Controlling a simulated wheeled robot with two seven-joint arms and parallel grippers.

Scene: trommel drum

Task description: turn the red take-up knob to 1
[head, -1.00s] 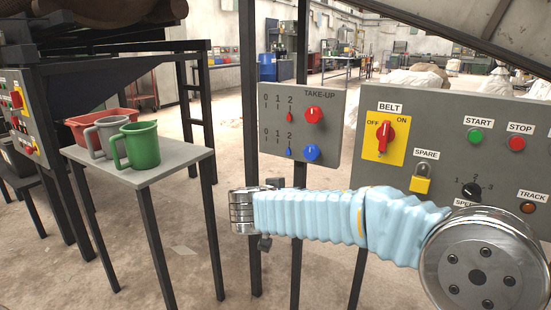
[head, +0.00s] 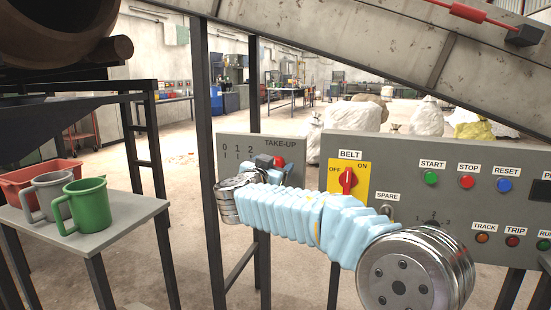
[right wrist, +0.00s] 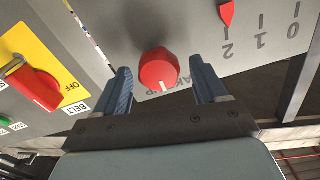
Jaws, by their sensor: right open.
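The grey TAKE-UP panel (head: 240,142) carries a 0-1-2 scale. The red take-up knob (head: 280,162) shows just past my right gripper (head: 266,160). In the right wrist view the round red knob (right wrist: 158,68) has a white mark and lies between the two spread fingers of my right gripper (right wrist: 161,80). Gaps show on both sides, so the gripper is open and not holding it. In that view the red pointer (right wrist: 226,13) stands at the 2 mark. My left gripper is not in view.
The BELT panel (head: 400,180) with its red switch (head: 347,181) stands right of the TAKE-UP panel. A table (head: 125,222) with a green jug (head: 88,205), a grey jug and a red bin is at the left. A sloping beam crosses above.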

